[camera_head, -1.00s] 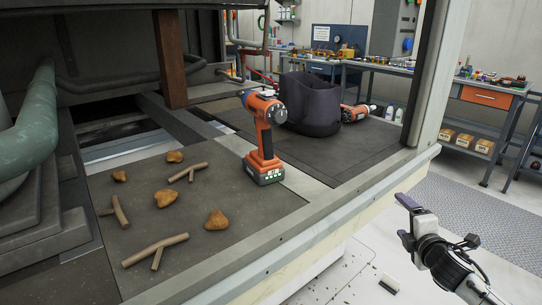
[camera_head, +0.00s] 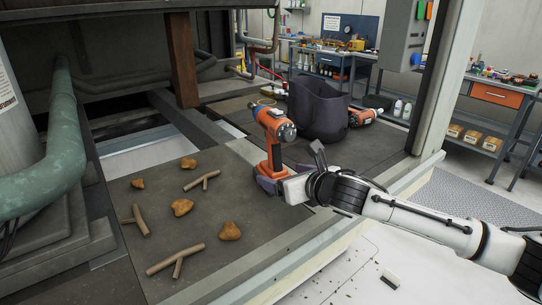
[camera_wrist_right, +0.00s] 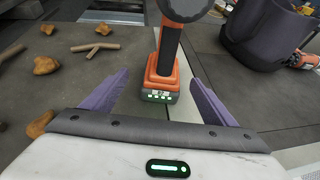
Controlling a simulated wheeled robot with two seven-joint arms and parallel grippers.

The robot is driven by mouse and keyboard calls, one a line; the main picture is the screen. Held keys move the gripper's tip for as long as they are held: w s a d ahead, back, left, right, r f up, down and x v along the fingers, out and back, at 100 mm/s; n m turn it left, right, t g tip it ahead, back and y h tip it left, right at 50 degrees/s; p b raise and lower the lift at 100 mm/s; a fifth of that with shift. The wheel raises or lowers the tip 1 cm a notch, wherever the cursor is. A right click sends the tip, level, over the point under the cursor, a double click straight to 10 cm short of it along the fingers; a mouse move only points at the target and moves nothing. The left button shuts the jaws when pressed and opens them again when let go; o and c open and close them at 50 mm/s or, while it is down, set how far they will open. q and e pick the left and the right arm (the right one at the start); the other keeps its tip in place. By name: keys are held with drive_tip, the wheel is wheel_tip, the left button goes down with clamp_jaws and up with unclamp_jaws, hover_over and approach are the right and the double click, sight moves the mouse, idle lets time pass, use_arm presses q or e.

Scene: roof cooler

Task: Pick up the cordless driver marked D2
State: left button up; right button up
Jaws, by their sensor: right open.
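An orange and black cordless driver (camera_head: 272,135) stands upright on its battery foot on the dark deck. It also shows in the wrist view (camera_wrist_right: 164,68), with a small white marking on its foot that is too small to read surely. My right gripper (camera_head: 270,184) is low at the driver's foot, coming from the right. In the wrist view its two purple fingers (camera_wrist_right: 160,82) are apart, one on each side of the foot, with gaps. A second orange driver (camera_head: 362,116) lies on its side behind, partly hidden by a dark bag. My left gripper is out of view.
The dark open bag (camera_head: 318,108) stands behind and right of the driver. Several brown stones (camera_head: 229,231) and forked twigs (camera_head: 176,258) lie on the deck to the left. A metal frame post (camera_head: 444,75) rises at the right edge.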

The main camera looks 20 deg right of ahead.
sight(272, 168)
drive_tip(key=shift+d+x, duration=0.15)
drive_tip(key=shift+x, duration=1.9)
drive_tip(key=shift+d+x, duration=0.15)
drive_tip(key=shift+x, duration=1.95)
drive_tip(key=shift+f, duration=0.1)
drive_tip(key=shift+c, duration=0.5)
drive_tip(key=c, duration=1.8)
drive_tip(key=shift+w+r, duration=0.1)
drive_tip(key=shift+r, duration=0.2)
clamp_jaws()
drive_tip(key=shift+r, duration=0.1)
